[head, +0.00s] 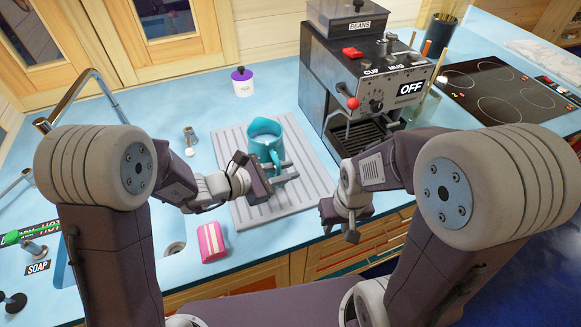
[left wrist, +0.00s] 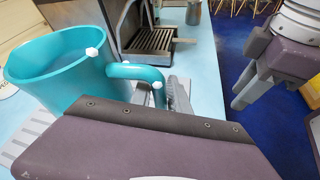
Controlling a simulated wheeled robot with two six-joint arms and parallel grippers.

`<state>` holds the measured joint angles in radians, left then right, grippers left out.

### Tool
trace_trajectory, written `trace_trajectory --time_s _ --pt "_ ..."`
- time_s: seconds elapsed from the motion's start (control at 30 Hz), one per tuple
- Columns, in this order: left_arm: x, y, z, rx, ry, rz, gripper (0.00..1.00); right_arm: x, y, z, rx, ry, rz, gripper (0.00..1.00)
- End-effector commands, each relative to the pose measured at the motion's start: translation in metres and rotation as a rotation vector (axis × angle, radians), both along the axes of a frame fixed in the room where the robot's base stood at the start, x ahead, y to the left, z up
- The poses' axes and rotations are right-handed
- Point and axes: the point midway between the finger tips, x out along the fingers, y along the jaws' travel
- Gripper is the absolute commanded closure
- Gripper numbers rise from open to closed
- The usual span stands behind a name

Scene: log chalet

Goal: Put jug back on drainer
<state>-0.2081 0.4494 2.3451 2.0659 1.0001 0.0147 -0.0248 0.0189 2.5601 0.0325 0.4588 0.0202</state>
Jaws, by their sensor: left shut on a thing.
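The teal jug (head: 265,143) is upright over the grey ribbed drainer (head: 233,157) in the head view. My left gripper (head: 284,174) is shut on the jug's handle, on the near side of the jug. In the left wrist view the jug (left wrist: 60,68) and its handle (left wrist: 138,71) fill the left and middle, and part of the drainer (left wrist: 18,142) shows below. The jug's base is hidden, so I cannot tell whether it touches the drainer. My right gripper (head: 340,232) is open and empty at the counter's front edge, right of the drainer.
The coffee machine (head: 345,85) stands close behind the drainer on the right, with a hob (head: 500,92) beyond it. A white pot with a purple lid (head: 242,80) stands behind. The sink tap (head: 70,98) is at left.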

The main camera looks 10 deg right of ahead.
Motion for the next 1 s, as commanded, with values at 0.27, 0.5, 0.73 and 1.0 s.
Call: trace_trajectory --time_s 0.27,0.5,0.73,1.0 --pt "0.001 -0.001 -0.028 -0.003 -0.006 0.000 1.00 0.000 0.000 -0.002 0.000 0.000 0.000 0.68" --pt "0.001 -0.001 -0.028 -0.003 -0.007 -0.001 1.00 0.000 0.000 -0.002 0.000 0.000 0.000 0.68" --pt "-0.001 0.000 -0.033 0.002 0.003 0.001 0.57 0.000 0.000 -0.005 0.000 0.000 0.000 0.68" --pt "-0.001 0.000 -0.033 0.002 0.003 0.001 0.57 0.000 0.000 -0.005 0.000 0.000 0.000 0.68"
